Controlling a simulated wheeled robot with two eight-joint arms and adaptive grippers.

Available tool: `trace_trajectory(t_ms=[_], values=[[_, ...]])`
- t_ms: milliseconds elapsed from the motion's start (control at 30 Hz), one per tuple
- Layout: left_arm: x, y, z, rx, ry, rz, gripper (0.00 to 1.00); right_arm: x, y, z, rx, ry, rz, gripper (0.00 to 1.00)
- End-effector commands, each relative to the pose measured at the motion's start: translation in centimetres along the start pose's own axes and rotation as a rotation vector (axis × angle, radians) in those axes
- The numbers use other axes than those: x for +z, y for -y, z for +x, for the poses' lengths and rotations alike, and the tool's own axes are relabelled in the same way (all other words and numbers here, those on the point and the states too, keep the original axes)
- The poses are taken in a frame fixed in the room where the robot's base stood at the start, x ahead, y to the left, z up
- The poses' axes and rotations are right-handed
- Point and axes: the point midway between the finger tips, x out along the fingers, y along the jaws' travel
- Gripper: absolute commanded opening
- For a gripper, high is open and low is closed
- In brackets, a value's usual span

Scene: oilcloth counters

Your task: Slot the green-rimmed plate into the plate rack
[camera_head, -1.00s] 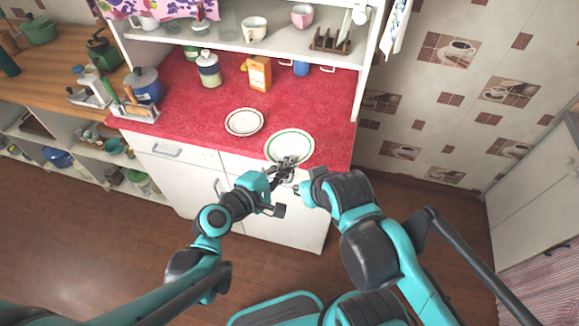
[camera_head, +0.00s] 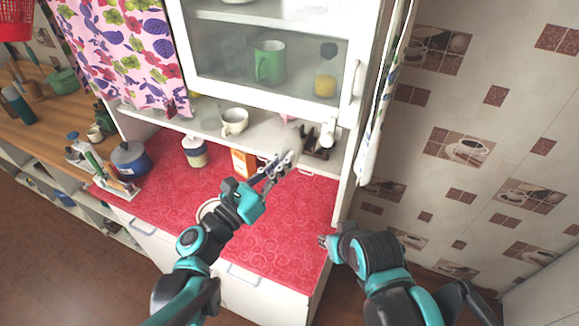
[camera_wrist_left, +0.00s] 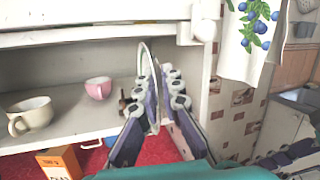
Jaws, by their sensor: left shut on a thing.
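My left gripper (camera_head: 280,165) is shut on the green-rimmed plate, raised in front of the shelf above the red counter. The plate rack (camera_head: 316,143) is a dark rack on the shelf at the right, just beyond the gripper and partly hidden. In the left wrist view only a bit of the rack (camera_wrist_left: 124,103) shows beside the plate. My right gripper (camera_head: 328,242) is low by the counter's right edge; its jaws are unclear.
A cream cup (camera_head: 234,121) stands on the shelf left of the rack; a pink cup (camera_wrist_left: 98,88) shows in the left wrist view. A glass-doored cabinet (camera_head: 270,60) hangs above. An orange box (camera_head: 241,163) and another plate (camera_head: 207,207), partly hidden by my arm, are on the counter.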

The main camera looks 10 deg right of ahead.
Motion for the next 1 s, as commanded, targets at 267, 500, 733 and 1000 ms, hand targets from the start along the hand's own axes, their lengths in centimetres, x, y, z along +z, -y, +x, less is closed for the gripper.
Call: trace_trajectory(t_ms=[267,500,733,1000], values=[[-0.1,0.0,0.0,-0.004,0.000,-0.001,0.00,0.1,0.0,0.2,0.000,0.000,0.000,0.29],[-0.4,-0.4,1.1,-0.006,0.000,0.000,0.00,0.4,0.0,0.5,0.000,0.000,0.000,0.29],[-0.8,-1.0,2.7,-0.006,0.000,0.000,0.00,0.7,0.0,1.0,0.000,0.000,0.000,0.29],[-1.2,-1.6,4.5,-0.006,0.000,0.001,0.00,1.0,0.0,1.4,0.000,0.000,0.000,0.29]])
